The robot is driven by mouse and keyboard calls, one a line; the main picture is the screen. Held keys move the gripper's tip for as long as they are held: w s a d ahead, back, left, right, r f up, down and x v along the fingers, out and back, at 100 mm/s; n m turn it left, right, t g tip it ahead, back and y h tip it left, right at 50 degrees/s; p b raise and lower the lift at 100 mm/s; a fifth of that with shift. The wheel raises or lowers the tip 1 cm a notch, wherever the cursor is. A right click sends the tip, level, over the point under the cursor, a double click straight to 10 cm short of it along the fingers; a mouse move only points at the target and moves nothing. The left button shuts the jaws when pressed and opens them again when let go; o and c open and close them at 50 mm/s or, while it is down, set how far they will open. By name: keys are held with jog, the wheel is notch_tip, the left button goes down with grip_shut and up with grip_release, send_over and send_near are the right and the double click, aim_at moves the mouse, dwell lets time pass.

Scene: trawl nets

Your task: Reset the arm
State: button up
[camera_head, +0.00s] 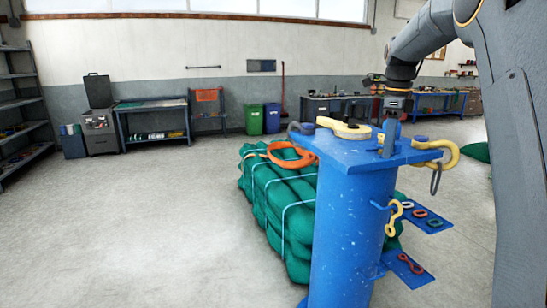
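My arm (418,40) reaches in from the upper right, bent downward. My gripper (393,116) points down over the right part of the blue stand's top plate (345,152). A blue upright piece (390,137) shows directly below it. I cannot tell whether the fingers touch it, or whether they are open or shut.
The blue column (345,240) carries side shelves (428,222) with small links. A strapped green net bundle (270,205) lies behind it. Green (254,119) and blue (272,118) bins and workbenches (152,120) line the far wall. The floor at left is clear.

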jog(key=s+a+f+n+b, duration=0.1)
jog(key=s+a+f+n, duration=0.3)
jog(key=s+f+n, duration=0.4)
jog(key=s+a+f+n+b, duration=0.1)
jog(key=s+a+f+n, duration=0.4)
jog(key=s+f+n, duration=0.3)
jog(key=s+a+f+n+t+b, duration=0.1)
jog(key=s+a+f+n, duration=0.4)
jog(key=s, duration=0.9)
notch_tip(320, 180, down, 5)
jog(key=n+b, duration=0.1)
jog(key=n, duration=0.2)
jog(key=shift+f, duration=0.2)
